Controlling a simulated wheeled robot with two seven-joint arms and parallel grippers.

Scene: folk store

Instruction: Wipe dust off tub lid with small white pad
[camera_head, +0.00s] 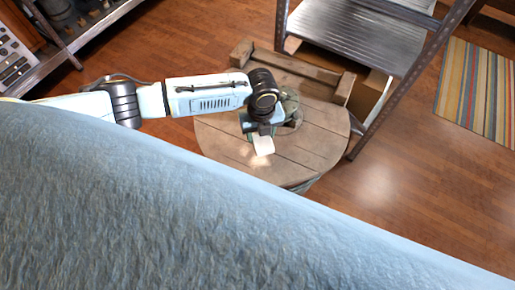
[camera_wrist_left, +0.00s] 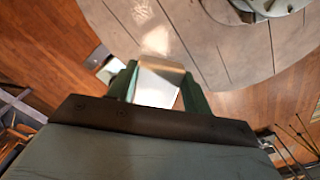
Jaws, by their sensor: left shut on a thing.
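The tub lid (camera_head: 315,150) is a round, grey-brown plank disc in the middle of the head view. It fills the upper right of the left wrist view (camera_wrist_left: 240,60). My left gripper (camera_head: 259,135) is over the lid's front left part, shut on the small white pad (camera_head: 264,146). The pad sticks out between the two green fingers in the left wrist view (camera_wrist_left: 158,85). Pale dust patches show on the lid just past the pad. Whether the pad touches the lid, I cannot tell. My right gripper is not in view.
A grey-green object (camera_head: 290,106) sits on the lid behind my gripper, partly hidden. A metal shelf rack (camera_head: 350,35) stands behind and right, with a wooden frame (camera_head: 295,68) beside the lid. A striped rug (camera_head: 478,90) lies right. Wooden floor is clear at right.

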